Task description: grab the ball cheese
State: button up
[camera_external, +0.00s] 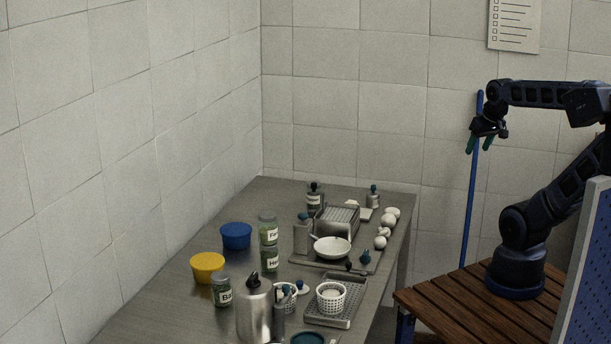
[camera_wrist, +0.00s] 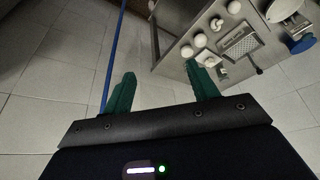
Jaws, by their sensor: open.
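Several white, roundish balls (camera_external: 382,232) sit in a loose row along the right edge of the steel table; they look like ball cheeses, but I cannot tell which one is meant. In the wrist view, white balls (camera_wrist: 200,40) show at the upper right, beyond the right fingertip. A white perforated basket (camera_external: 331,299) with something white inside stands on a grey tray near the table's front. My gripper (camera_external: 479,144) hangs raised in the air to the right of the table, well apart from the balls. Its green fingers (camera_wrist: 160,75) are spread and empty.
The steel table (camera_external: 200,318) also carries a blue tub (camera_external: 236,236), a yellow tub (camera_external: 208,268), labelled jars, a white bowl (camera_external: 332,247), a slotted metal rack (camera_external: 337,217) and a metal jug (camera_external: 255,310). A blue pole (camera_external: 472,200) stands behind my gripper.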

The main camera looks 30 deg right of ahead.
jog(key=w+a+f+n+g, duration=0.1)
jog(key=w+a+f, duration=0.1)
jog(key=w, duration=0.6)
jog(key=n+g+h, duration=0.2)
jog(key=n, duration=0.2)
send_near(388, 215)
jog(key=shift+x, duration=5.3)
jog(key=c, duration=0.8)
